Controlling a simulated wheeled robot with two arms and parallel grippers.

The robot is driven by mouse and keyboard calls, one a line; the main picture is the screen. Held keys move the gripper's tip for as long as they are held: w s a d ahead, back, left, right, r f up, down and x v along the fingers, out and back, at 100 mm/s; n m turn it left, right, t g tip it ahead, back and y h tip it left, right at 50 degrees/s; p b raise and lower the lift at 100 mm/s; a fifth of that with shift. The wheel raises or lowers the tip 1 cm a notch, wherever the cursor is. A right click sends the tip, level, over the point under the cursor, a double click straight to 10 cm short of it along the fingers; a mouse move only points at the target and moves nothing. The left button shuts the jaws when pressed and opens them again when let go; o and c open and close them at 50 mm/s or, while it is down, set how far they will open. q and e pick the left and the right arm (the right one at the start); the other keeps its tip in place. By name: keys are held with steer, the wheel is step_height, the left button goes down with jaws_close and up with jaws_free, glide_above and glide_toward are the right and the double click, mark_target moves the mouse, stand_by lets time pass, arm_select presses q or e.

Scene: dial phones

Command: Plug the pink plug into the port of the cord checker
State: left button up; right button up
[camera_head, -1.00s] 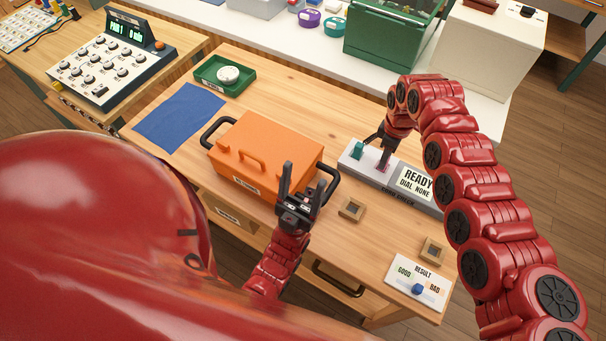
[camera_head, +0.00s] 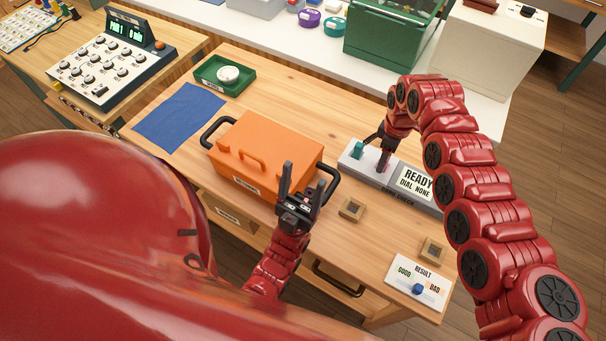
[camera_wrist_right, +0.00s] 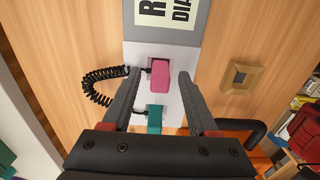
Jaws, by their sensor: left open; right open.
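The cord checker (camera_head: 427,205) is a grey box with a light panel and a display reading "READY DIAL NONE". The pink plug (camera_wrist_right: 160,73) stands on its light panel; a small part shows in the head view (camera_head: 382,168). I cannot tell whether it is seated in a port. My right gripper (camera_wrist_right: 159,75) is open above the checker, one finger on each side of the pink plug, with gaps visible. A teal plug (camera_wrist_right: 154,118) stands beside it, also in the head view (camera_head: 357,150). My left gripper (camera_head: 299,180) is open and empty, near the orange case's front corner.
The orange case (camera_head: 266,150) with black side handles stands left of the checker. Small wooden square holders (camera_head: 351,209) and a result board (camera_head: 416,283) lie in front. A coiled black cord (camera_wrist_right: 96,84) lies beside the plugs. A blue cloth (camera_head: 178,118) lies at left.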

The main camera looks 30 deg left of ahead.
steer(key=shift+o, duration=0.2)
steer(key=shift+r, duration=0.1)
steer(key=shift+r, duration=0.3)
step_height(320, 180, up, 17)
steer(key=p, duration=0.4)
steer(key=shift+f+p, duration=0.2)
steer(key=shift+p, duration=0.15)
